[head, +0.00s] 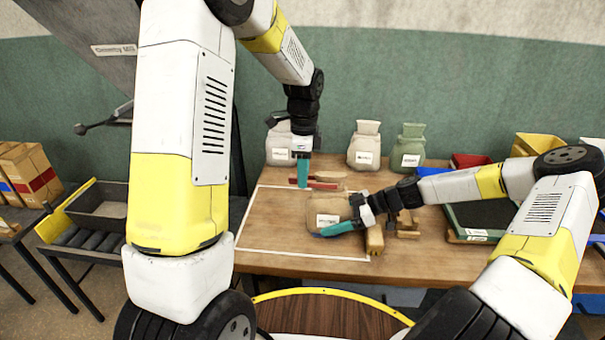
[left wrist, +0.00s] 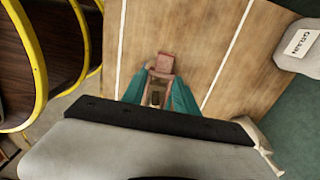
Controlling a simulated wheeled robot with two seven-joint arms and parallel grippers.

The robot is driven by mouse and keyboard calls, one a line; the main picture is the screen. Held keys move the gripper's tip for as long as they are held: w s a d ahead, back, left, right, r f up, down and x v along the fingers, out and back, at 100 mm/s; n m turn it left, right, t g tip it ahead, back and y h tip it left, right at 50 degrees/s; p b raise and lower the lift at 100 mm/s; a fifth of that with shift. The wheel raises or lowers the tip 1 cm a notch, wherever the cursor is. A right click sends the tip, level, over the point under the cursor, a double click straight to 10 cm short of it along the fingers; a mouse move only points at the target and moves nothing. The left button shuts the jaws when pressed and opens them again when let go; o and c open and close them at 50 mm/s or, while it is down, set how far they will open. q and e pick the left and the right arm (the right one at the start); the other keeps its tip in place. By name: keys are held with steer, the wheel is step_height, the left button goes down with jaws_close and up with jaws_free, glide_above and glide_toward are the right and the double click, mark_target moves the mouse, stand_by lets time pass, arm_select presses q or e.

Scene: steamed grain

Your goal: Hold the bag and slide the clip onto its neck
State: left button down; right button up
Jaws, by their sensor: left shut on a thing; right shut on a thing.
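A tan bag (head: 325,210) with a white label sits on the wooden table. My right gripper (head: 338,229) comes from the right and is shut on the bag; the fingers partly hide it. My left gripper (head: 303,172) is shut on a reddish-brown clip (head: 328,175) above the table, behind the bag and apart from it. In the left wrist view the clip (left wrist: 164,65) sticks out between the teal fingertips of the left gripper (left wrist: 159,90). The bag is not visible in that view, and I cannot make out its neck in the head view.
Wooden blocks (head: 375,240) stand just right of the bag. Closed sacks, grey-white (head: 364,150) and green (head: 408,150), stand along the back of the table (head: 275,225). A dark tray (head: 482,217) lies at right. The white-outlined area left of the bag is clear.

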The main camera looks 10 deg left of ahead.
mark_target(318, 173)
arm_select(q)
steer(key=shift+d, duration=1.9)
stand_by(0.4)
steer(key=c, duration=0.9)
jaws_free()
steer(key=shift+o, duration=0.2)
step_height(318, 173, up, 12)
